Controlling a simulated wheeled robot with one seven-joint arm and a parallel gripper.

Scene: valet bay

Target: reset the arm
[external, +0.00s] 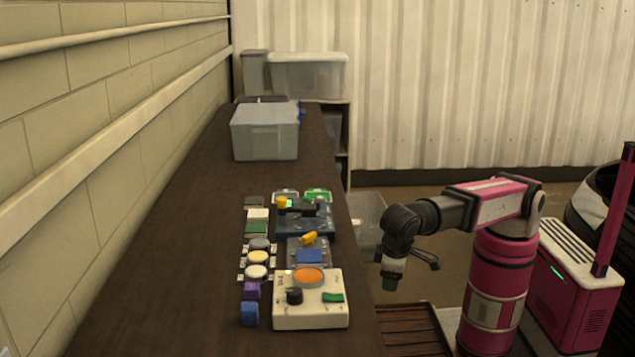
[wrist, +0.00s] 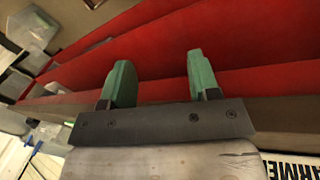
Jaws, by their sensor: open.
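My gripper (external: 392,275) hangs at the end of my pink and grey arm, beside the right edge of the dark workbench (external: 150,265) and apart from it. In the wrist view my gripper (wrist: 160,82) shows two green fingers spread apart with nothing between them. Behind the fingers are red surfaces. The arm is bent, with its forearm reaching left from the pink column and the wrist turned down.
On the bench stand a cream control box (external: 310,318) with an orange button, a blue block (external: 249,314), a purple block (external: 252,290), several round knobs and a grey bin (external: 264,135). A slatted wooden surface (external: 412,330) lies below my gripper.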

